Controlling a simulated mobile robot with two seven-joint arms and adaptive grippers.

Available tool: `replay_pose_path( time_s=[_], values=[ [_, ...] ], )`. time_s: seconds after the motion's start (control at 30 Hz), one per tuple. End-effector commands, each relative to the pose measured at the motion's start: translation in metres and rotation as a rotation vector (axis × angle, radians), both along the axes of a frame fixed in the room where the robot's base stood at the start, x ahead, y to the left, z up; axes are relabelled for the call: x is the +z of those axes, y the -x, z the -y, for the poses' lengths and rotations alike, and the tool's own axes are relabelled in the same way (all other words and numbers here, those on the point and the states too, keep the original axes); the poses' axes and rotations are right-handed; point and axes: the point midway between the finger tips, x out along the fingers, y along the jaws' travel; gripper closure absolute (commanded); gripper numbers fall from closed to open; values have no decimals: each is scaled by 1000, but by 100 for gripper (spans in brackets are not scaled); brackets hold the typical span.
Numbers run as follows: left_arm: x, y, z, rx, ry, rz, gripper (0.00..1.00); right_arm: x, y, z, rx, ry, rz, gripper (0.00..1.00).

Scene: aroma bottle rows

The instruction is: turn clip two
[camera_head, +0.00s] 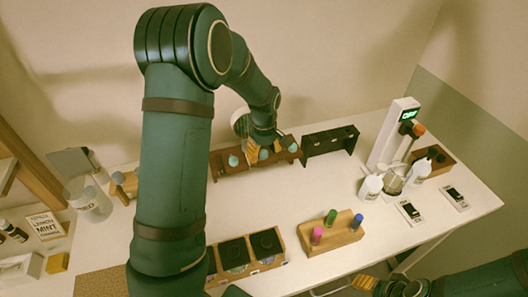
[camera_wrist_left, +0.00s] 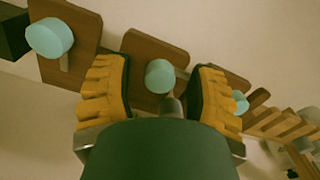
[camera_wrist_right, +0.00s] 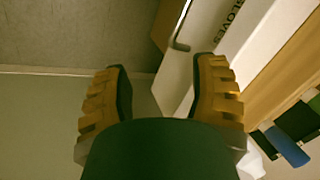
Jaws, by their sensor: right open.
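A dark brown rack (camera_head: 230,170) near the back of the table bears a row of clips with round teal knobs. In the left wrist view three knobs show: one at the left (camera_wrist_left: 50,38), the middle knob (camera_wrist_left: 160,76), and one at the right (camera_wrist_left: 240,103), partly hidden by a finger. My left gripper (camera_head: 258,149) is over the rack, fingers pointing down. In the left wrist view its open fingers (camera_wrist_left: 158,88) stand on either side of the middle knob, with gaps on both sides. My right gripper (camera_head: 364,284) is open and empty low at the table's front right; it also shows in its wrist view (camera_wrist_right: 160,90).
A black rack (camera_head: 330,142) stands right of the brown one. A wooden block with coloured pegs (camera_head: 334,238) and a tray with dark compartments (camera_head: 245,252) are in front. A white dispenser (camera_head: 388,135) and bottles (camera_head: 370,187) stand at the right. A box marked GLOVES (camera_wrist_right: 215,40) is near my right gripper.

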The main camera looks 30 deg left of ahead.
Motion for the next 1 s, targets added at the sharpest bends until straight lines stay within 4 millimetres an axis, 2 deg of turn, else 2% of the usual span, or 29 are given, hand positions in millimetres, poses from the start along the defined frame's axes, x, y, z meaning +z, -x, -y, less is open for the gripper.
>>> replay_pose_path(
  time_s=[0.03,0.13,0.57,1.0],
  values=[
    [0,0,0,0,0,0,64,0,0,0,0,0,0,41],
    [0,0,0,0,0,0,99,0,0,0,0,0,0,41],
    [0,0,0,-50,0,0,100,-1,0,0,0,0,0,41],
    [0,0,0,-383,1,0,100,-5,0,0,0,1,0,41]
  ],
)
